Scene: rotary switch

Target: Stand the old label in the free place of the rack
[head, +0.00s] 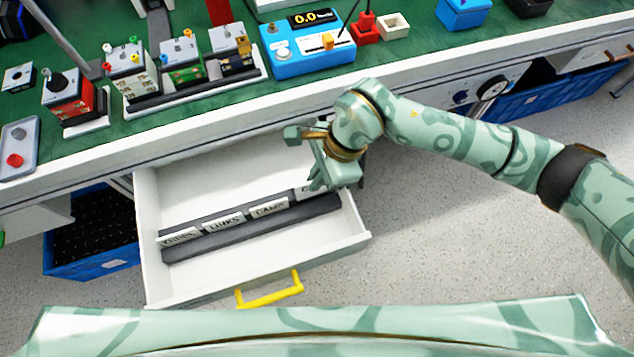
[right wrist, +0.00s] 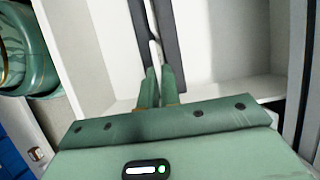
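The dark rack (head: 320,207) lies in the open white drawer; it also shows in the right wrist view (right wrist: 172,40). Three white labels stand in it, reading LINKS (head: 225,222) and CAMS (head: 268,208), with a leftmost one (head: 179,238) that is hard to read. A fourth white label (head: 302,192), mostly hidden by my right gripper (head: 320,184), is at the rack's right end. In the right wrist view my right gripper's fingers (right wrist: 160,72) are close together, with a thin pale edge between them in line with the rack's slot. My left gripper is not in view.
The drawer (head: 355,240) has a yellow handle (head: 270,291) at its front. The workbench edge (head: 200,137) runs above it. On the bench are switch boxes (head: 130,75) and a blue meter (head: 305,55). A blue bin (head: 90,262) is left of the drawer.

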